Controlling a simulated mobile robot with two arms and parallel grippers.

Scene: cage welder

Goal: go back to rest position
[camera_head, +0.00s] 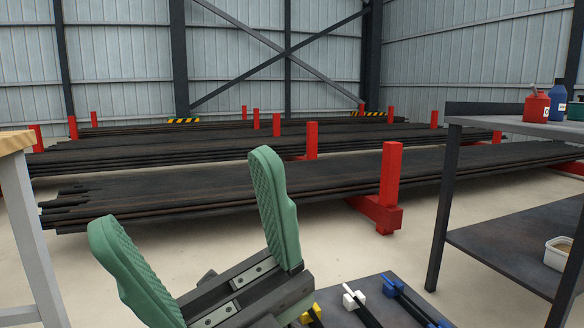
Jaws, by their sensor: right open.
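My right gripper (205,240) is in the lower middle of the head view, pointing up. Its two green ribbed fingers are wide apart with nothing between them. It touches none of the things around it. My left gripper is not in view.
Dark steel bars (230,197) lie in long stacks between red posts (391,173). A metal shelf table (520,128) at the right holds a red bottle (537,107) and a blue bottle (557,103). Clamps (354,296) lie at the bottom. A wooden-topped table (14,140) stands at the left.

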